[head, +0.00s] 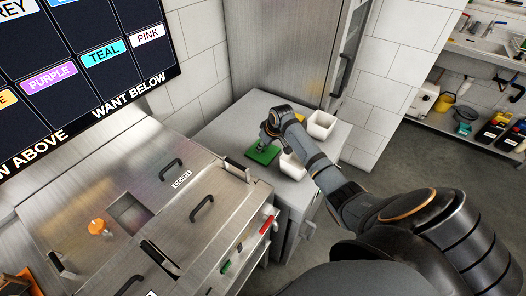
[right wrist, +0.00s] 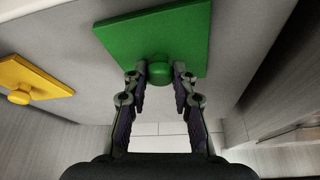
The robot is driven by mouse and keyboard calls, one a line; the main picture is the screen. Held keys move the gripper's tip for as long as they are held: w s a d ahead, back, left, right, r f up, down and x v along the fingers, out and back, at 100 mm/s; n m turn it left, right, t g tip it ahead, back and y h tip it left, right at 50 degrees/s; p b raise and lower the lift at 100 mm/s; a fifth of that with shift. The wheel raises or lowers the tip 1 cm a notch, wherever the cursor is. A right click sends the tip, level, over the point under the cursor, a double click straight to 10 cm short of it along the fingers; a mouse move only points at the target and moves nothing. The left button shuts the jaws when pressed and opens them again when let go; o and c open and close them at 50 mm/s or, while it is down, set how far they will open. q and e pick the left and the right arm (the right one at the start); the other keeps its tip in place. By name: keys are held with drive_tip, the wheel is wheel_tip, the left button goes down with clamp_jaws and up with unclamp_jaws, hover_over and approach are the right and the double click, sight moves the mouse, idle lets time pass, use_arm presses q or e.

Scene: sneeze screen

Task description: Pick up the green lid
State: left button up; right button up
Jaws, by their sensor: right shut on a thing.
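The green lid (head: 262,153) is a flat square with a round knob, at the near left part of the steel counter in the head view. In the right wrist view the green lid (right wrist: 155,35) is close, its knob (right wrist: 160,72) between the fingertips. My right gripper (right wrist: 160,76) is shut on the knob. In the head view my right gripper (head: 264,143) is over the lid, partly hiding it. I cannot tell whether the lid touches the counter. My left gripper is not in view.
A yellow lid (right wrist: 35,80) lies beside the green one in the wrist view. White containers (head: 321,125) (head: 293,166) stand on the counter (head: 232,122), near my right arm. A steel unit with handled covers (head: 150,190) and an orange knob (head: 97,227) stands at the left.

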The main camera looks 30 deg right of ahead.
drive_tip(key=shift+r+b, duration=0.35)
drive_tip(key=shift+r, duration=0.15)
drive_tip(key=shift+d+r+b, duration=0.1)
drive_tip(key=shift+r+b, duration=0.3)
drive_tip(key=shift+r, duration=0.4)
drive_tip(key=s+a+r, duration=0.1)
drive_tip(key=s+r, duration=0.2)
drive_tip(key=s, duration=0.1)
drive_tip(key=s+a+r, duration=0.1)
drive_tip(key=s+r, duration=0.3)
drive_tip(key=s, duration=0.1)
drive_tip(key=s+r, duration=0.3)
drive_tip(key=s, duration=0.2)
drive_tip(key=shift+a+r, duration=0.2)
drive_tip(key=shift+a, duration=0.2)
